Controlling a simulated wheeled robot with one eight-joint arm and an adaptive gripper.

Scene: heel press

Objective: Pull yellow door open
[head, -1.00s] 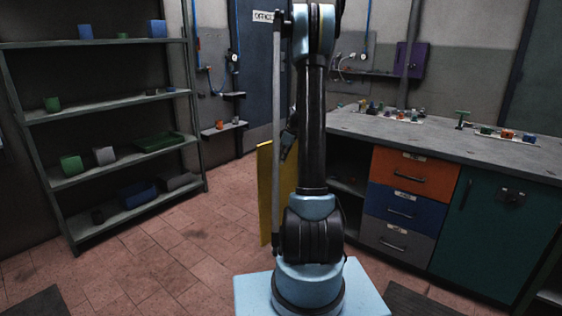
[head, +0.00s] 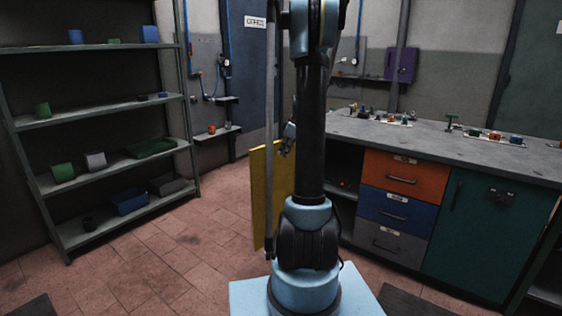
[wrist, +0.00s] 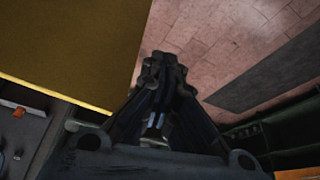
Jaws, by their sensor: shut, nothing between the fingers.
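The yellow door (head: 262,200) stands swung out from the left end of the workbench cabinet in the head view, partly hidden by my arm. The open compartment (head: 343,185) shows beside the drawers. In the wrist view the door (wrist: 70,45) is a broad yellow panel at upper left with a bright lower edge. My gripper (wrist: 163,62) is shut and empty, beside the door's edge, with floor beyond its fingertips. I cannot tell whether it touches the door. In the head view my gripper (head: 289,138) shows small near the door's top. No door handle is visible.
Orange, blue and grey drawers (head: 398,210) and a green door (head: 490,235) lie to the right under the grey worktop (head: 430,140). A shelf rack (head: 120,222) with several items stands at left. The floor (head: 190,240) between rack and yellow door is clear.

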